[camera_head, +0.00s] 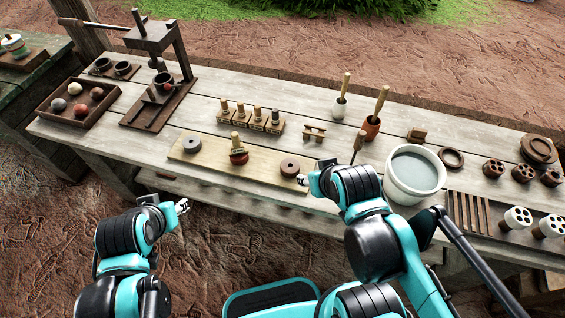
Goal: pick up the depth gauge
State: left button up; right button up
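I cannot tell for certain which item is the depth gauge. A small wooden bridge-shaped piece (314,132) stands mid-table, and a thin dark tool with a wooden handle (358,145) stands to its right, its lower part hidden behind my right arm. My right gripper (302,180) is over the right end of a pale board (212,158), in front of both; its fingers are too small to read. My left gripper (182,206) is off the table's front edge, away from both, its opening unclear.
The board bears dark rings (290,167) and a red-based stamp (238,156). Several stamps (250,118) stand behind it. A white bowl (415,173) is close right of my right arm. A press (158,95) and a ball tray (78,103) are at left.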

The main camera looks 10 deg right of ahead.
aim_at(237, 147)
jog(key=i+l+u, duration=0.15)
jog(key=u, duration=0.2)
jog(key=i+l+u, duration=0.2)
jog(key=u, duration=0.15)
jog(key=i, duration=0.1)
